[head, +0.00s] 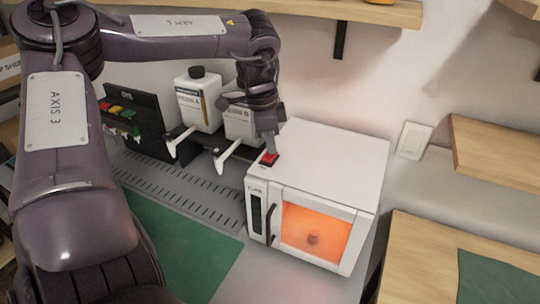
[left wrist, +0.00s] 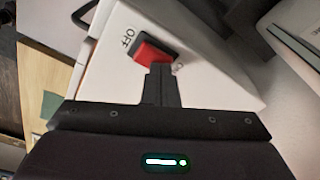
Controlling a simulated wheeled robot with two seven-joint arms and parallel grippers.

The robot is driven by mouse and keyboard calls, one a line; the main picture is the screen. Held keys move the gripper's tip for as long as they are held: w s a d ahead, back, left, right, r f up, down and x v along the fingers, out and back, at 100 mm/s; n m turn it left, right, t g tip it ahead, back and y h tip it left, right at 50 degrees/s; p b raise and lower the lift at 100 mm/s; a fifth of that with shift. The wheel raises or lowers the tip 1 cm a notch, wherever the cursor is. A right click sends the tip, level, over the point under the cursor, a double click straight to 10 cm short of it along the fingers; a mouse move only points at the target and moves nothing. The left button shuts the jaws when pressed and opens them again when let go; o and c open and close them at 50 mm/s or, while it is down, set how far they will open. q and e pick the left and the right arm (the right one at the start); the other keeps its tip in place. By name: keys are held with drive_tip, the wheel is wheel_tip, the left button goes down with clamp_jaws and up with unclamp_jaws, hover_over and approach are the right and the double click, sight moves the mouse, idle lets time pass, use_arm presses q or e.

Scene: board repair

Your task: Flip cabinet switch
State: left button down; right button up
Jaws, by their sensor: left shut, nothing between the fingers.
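The white cabinet (head: 333,160) stands on the bench, with a lit orange window in its front door. A red rocker switch (head: 269,159) in a black frame sits at the left front of its top. My left gripper (head: 271,150) is shut and empty, pointing down with its fingertips at the switch. In the left wrist view the red switch (left wrist: 153,52) is just beyond the closed fingers (left wrist: 160,72), with "OFF" printed at its left end. The fingertips look to be touching or very close to the switch; I cannot tell which. My right gripper is not in view.
White bottles (head: 198,98) stand in a dispenser rack left of the cabinet, with white levers in front. A green mat (head: 190,250) lies on the bench. A wall plate (head: 413,141) and wooden shelves (head: 490,150) are at the right. The cabinet top is clear.

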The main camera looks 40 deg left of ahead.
use_arm(q)
drive_tip(key=shift+s+f, duration=0.15)
drive_tip(key=shift+r+p, duration=0.7)
drive_tip(key=shift+r, duration=0.2)
drive_tip(key=shift+r+p, duration=1.9)
drive_tip(key=shift+r, duration=0.8)
drive_tip(key=shift+f, duration=0.1)
